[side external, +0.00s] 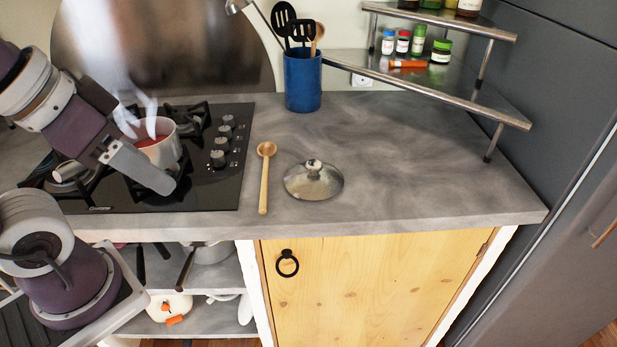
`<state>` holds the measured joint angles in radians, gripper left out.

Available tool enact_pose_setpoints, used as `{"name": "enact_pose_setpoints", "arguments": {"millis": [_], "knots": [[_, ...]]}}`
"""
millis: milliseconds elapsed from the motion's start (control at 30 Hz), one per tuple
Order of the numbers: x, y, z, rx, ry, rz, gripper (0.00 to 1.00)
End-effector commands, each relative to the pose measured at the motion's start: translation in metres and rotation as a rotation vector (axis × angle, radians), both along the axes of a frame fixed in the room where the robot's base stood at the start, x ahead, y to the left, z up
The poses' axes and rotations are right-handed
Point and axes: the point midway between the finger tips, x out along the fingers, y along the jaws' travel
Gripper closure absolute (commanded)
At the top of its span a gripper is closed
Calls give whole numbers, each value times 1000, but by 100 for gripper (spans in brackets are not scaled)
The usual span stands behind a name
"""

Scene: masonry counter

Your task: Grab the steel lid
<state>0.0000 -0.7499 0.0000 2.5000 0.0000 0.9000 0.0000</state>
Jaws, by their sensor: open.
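The steel lid (313,181) lies flat on the grey counter, right of the stove. It is round and shiny, with a small knob on top. My gripper (150,176) is over the front of the black stove, well to the left of the lid and apart from it. It is open, and I see nothing held in it. Part of the gripper is hard to make out from this side. The whole lid is visible.
A wooden spoon (265,178) lies just left of the lid. A steaming white pot (164,148) stands on the stove (215,187) behind my gripper. A blue utensil holder (303,82) stands at the back, and a metal shelf (455,83) at right. The counter (420,170) right of the lid is clear.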

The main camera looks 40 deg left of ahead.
Motion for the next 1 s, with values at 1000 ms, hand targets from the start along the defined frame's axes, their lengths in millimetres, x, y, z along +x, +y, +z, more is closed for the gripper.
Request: {"name": "enact_pose_setpoints", "arguments": {"millis": [1000], "knots": [[21,9,54,59,-29,-129,30]]}}
